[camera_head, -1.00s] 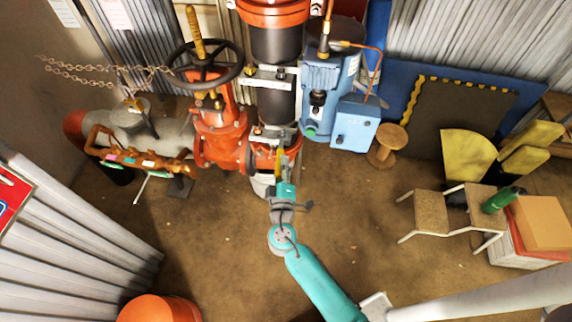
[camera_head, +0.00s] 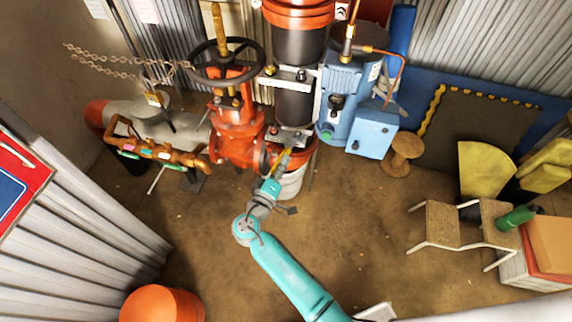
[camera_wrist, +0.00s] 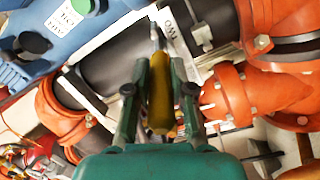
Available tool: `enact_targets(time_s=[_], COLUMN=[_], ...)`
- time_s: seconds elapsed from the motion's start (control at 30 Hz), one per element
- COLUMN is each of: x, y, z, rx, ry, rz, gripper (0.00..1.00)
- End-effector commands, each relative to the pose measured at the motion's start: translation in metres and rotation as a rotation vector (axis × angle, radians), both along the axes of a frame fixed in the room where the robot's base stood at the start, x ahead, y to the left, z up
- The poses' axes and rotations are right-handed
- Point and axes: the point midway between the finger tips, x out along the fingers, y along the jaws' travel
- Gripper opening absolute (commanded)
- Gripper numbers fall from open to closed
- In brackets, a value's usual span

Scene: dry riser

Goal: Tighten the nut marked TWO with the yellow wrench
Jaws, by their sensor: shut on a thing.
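The yellow wrench (camera_wrist: 160,95) is between the two fingers of my gripper (camera_wrist: 160,90), which is shut on it. Its grey head points at the pale clamp plate (camera_wrist: 115,35) on the black pipe. A white label reading TWO (camera_wrist: 170,22) is on that plate, just beside the wrench head. The nut itself is hard to make out; I cannot tell whether the wrench head is around it or only beside it. In the head view, the wrench (camera_head: 283,160) slants up to the right from my gripper (camera_head: 277,172) to the lower clamp plate (camera_head: 290,137).
A red valve (camera_head: 236,125) with a black handwheel (camera_head: 218,62) stands left of the pipe. A blue pump unit (camera_head: 345,100) stands close on the right. A stool (camera_head: 401,152) and chairs (camera_head: 445,224) are further right.

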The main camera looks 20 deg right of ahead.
Motion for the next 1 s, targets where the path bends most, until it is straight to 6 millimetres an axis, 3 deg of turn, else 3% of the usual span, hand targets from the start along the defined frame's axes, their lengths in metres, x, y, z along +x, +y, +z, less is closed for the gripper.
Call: enact_targets(time_s=[0.73,1.0], x=[0.024,0.023], y=[0.019,0.018], z=[0.001,0.0], rx=[0.001,0.001], ry=[-0.001,-0.001], rz=[-0.238,-0.141], gripper=[0.0,0.0])
